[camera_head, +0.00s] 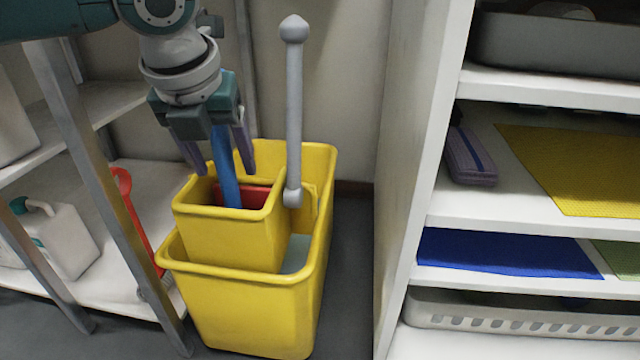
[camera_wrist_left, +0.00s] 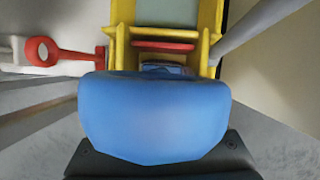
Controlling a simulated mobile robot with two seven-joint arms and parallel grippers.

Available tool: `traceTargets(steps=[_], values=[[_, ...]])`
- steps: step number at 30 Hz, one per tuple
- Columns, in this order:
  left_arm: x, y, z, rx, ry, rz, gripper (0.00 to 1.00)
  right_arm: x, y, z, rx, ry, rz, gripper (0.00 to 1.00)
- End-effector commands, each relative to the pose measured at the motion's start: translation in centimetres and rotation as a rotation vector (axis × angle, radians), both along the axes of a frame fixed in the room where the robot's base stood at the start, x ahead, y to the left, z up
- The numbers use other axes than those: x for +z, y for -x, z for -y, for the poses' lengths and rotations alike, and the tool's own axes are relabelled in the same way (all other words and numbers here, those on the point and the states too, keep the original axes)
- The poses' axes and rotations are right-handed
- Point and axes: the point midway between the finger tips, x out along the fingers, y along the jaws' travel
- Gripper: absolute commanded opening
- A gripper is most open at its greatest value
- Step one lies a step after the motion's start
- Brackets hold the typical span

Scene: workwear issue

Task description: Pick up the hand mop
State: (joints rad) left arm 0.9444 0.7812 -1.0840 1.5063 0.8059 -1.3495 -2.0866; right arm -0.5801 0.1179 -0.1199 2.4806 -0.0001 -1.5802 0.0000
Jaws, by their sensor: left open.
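The hand mop (camera_head: 226,178) shows as a blue handle standing nearly upright in the small upper compartment of a yellow mop bucket (camera_head: 245,320). Its lower end is hidden inside the compartment. My left gripper (camera_head: 224,170) points down from above, open, with one finger on each side of the handle. I cannot tell whether either finger touches it. In the left wrist view the handle's rounded blue top (camera_wrist_left: 155,115) fills the middle, close to the camera. My right gripper is not in view.
A grey lever (camera_head: 294,110) rises from the bucket's right side, close to my gripper. A red part (camera_head: 245,195) lies inside the compartment. A metal rack with a white jug (camera_head: 58,238) stands left. A white shelf unit (camera_head: 405,180) with cloths and trays stands right.

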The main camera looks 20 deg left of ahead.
Motion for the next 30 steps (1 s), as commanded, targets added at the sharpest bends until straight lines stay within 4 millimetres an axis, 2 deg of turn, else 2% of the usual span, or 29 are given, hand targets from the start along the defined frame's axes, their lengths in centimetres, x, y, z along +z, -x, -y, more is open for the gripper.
traceTargets(steps=[1, 2, 11, 27, 30], values=[[-1.04, -0.23, -0.01, 0.0, 0.0, 0.001, 0.68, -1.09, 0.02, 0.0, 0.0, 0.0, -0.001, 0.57], [-1.17, -0.32, -0.05, 0.001, 0.001, 0.001, 0.68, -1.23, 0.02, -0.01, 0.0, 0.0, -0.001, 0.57], [-1.13, -0.47, -0.13, -0.001, 0.0, 0.001, 0.68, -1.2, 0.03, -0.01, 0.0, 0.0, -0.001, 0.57], [-1.16, -0.44, -0.15, -0.001, 0.0, 0.0, 0.09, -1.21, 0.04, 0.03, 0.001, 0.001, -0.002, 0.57], [-1.16, -0.43, -0.16, 0.0, 0.0, 0.0, 0.0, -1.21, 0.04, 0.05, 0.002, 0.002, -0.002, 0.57]])
